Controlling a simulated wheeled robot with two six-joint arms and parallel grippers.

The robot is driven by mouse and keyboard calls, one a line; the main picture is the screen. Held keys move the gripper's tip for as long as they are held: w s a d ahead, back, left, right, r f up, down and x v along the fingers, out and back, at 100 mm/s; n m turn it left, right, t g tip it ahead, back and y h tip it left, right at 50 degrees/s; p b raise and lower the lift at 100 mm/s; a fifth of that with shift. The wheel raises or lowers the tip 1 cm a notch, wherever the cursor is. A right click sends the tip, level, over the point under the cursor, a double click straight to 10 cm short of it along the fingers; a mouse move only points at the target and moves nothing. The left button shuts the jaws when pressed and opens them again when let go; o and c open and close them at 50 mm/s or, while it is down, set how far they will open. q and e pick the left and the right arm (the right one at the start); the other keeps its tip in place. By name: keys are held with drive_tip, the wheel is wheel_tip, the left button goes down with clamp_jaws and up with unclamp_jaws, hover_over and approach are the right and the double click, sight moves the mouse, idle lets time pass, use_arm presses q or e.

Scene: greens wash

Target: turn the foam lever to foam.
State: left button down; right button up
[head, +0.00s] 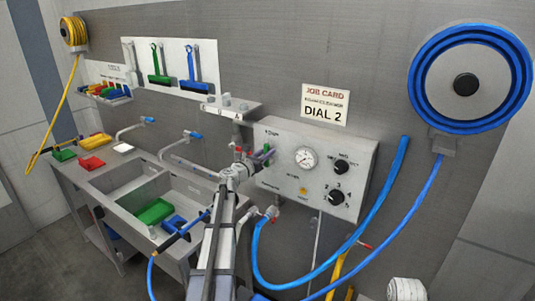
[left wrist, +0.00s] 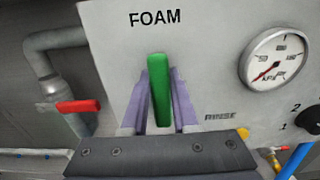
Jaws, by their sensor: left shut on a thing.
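The foam lever is green and shows in the left wrist view (left wrist: 159,92) on the face of the pale control panel (left wrist: 215,70). It stands nearly upright, its top end just below the word FOAM; the word RINSE is at its lower right. My left gripper (left wrist: 160,100) is shut on the lever, with a purple finger on each side of it. In the head view, my left gripper (head: 262,158) is at the panel's left part, and the lever is small there. My right gripper is not in view.
A gauge (head: 305,158) and two black knobs are right of the lever. A red-handled valve (left wrist: 77,106) is close on its left. A blue hose (head: 385,205) loops below the panel. Sinks (head: 125,175) stand at the left. A job card (head: 326,104) reads DIAL 2.

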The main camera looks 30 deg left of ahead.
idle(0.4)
use_arm(q)
drive_tip(key=c, duration=0.7)
unclamp_jaws()
drive_tip(key=shift+s, duration=0.1)
drive_tip(key=s, duration=0.7)
drive_tip(key=shift+s+a, duration=0.2)
drive_tip(key=shift+s, duration=0.15)
